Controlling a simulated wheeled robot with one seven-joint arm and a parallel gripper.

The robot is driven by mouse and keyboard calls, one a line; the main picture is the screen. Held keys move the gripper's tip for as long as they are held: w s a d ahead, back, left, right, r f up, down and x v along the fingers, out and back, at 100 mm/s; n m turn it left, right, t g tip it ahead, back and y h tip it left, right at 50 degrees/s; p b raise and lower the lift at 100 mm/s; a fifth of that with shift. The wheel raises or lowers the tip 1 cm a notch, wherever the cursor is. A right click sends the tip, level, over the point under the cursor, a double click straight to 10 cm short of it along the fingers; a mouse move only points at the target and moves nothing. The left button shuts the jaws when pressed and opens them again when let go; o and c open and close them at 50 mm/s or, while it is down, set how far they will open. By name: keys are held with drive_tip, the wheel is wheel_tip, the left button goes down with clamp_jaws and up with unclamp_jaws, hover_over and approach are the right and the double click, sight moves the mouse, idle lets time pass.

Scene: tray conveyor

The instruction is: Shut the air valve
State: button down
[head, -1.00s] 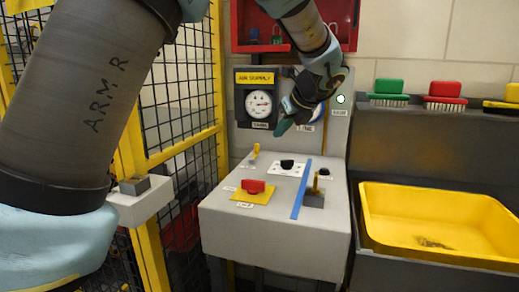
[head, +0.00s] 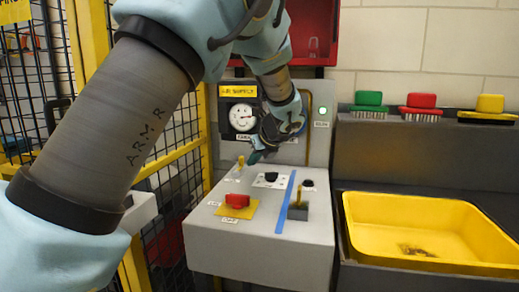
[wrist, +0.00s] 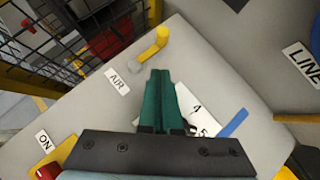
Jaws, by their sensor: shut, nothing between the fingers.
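The air valve is a small yellow lever (head: 240,162) at the back left of the grey console top. In the wrist view the yellow lever (wrist: 153,50) has a grey pivot, a bent-up end and an "AIR" label (wrist: 117,81) beside it. My gripper (head: 254,158) is just right of the lever in the head view. In the wrist view my gripper (wrist: 160,72) has its green fingers together and empty, pointing towards the lever, with a small gap visible between them and it.
The console (head: 262,249) also carries a red knob (head: 237,200) on a yellow plate, a black knob (head: 271,177), a blue strip (head: 285,205) and another yellow lever (head: 299,193). A mesh fence (head: 180,190) stands left. A yellow tub (head: 430,262) is right.

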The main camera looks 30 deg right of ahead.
sight(242, 163)
drive_tip(key=w+p, duration=0.1)
drive_tip(key=w, duration=0.1)
drive_tip(key=shift+w+a, duration=0.1)
drive_tip(key=shift+w, duration=0.3)
drive_tip(key=shift+w+f, duration=0.15)
drive_tip(key=shift+w, duration=0.6)
